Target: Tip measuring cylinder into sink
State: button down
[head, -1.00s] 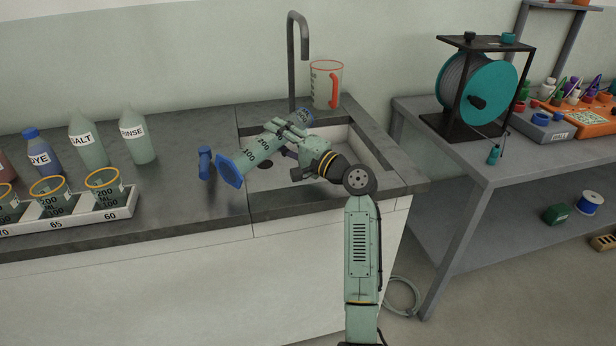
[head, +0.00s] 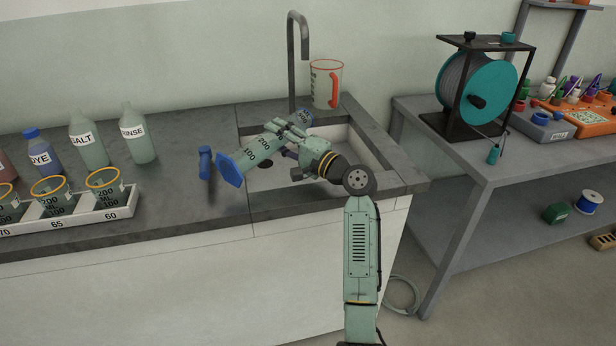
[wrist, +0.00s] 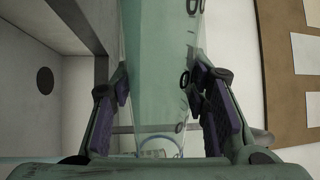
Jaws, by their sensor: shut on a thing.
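The measuring cylinder (head: 254,153) is pale green and see-through, with a blue foot at its lower left end in the head view. It lies steeply tilted over the left part of the sink (head: 349,157), its mouth end toward the upper right, near the tap. My gripper (head: 288,135) is shut on its body. In the wrist view the cylinder (wrist: 160,70) runs between my two dark finger pads. Whether any liquid is in it I cannot tell.
A grey tap (head: 291,65) and a jug with a red handle (head: 326,84) stand behind the sink. A small blue-ended item (head: 205,162) is left of the cylinder's foot. Bottles (head: 138,133) and a beaker rack (head: 125,212) stand on the left counter.

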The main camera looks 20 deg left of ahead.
jog(key=shift+f+m+p, duration=0.1)
jog(key=shift+m+p, duration=0.3)
jog(key=shift+p, duration=0.1)
dwell(1.2)
